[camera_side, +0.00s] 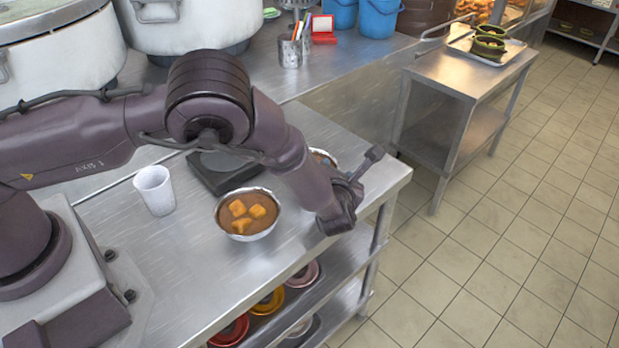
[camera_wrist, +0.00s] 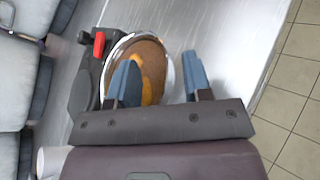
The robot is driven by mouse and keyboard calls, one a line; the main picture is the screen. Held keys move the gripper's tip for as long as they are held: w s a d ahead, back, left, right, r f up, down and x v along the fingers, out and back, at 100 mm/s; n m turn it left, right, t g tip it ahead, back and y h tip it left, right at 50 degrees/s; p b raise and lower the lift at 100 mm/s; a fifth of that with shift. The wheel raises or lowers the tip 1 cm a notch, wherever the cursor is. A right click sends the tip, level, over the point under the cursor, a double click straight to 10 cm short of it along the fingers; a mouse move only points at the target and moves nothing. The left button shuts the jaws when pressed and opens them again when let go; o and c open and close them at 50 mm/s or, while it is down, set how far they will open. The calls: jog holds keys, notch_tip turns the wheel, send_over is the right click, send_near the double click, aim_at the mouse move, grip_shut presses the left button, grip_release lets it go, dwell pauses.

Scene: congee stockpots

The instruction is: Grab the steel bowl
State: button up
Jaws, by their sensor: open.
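The steel bowl (camera_side: 247,214) sits upright on the steel counter, filled with brown liquid and orange chunks, beside a dark scale. In the wrist view a round bowl with the same brown and orange contents (camera_wrist: 152,60) lies beyond my fingers, and the left finger covers part of it. My gripper (camera_wrist: 158,57) is open, with nothing held between its two blue-grey fingers. In the side view my gripper (camera_side: 362,165) is raised over the counter's right end, to the right of the bowl. A second steel-rimmed bowl (camera_side: 323,156) is mostly hidden behind my arm.
A white cup (camera_side: 155,190) stands left of the bowl, near the scale (camera_side: 222,178). Large pots (camera_side: 185,22) stand along the back. Colored bowls (camera_side: 268,301) sit on the shelf below. A side table (camera_side: 455,75) holds a tray. The counter's front strip is clear.

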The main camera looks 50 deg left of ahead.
grip_shut()
jog(key=shift+r, duration=0.15)
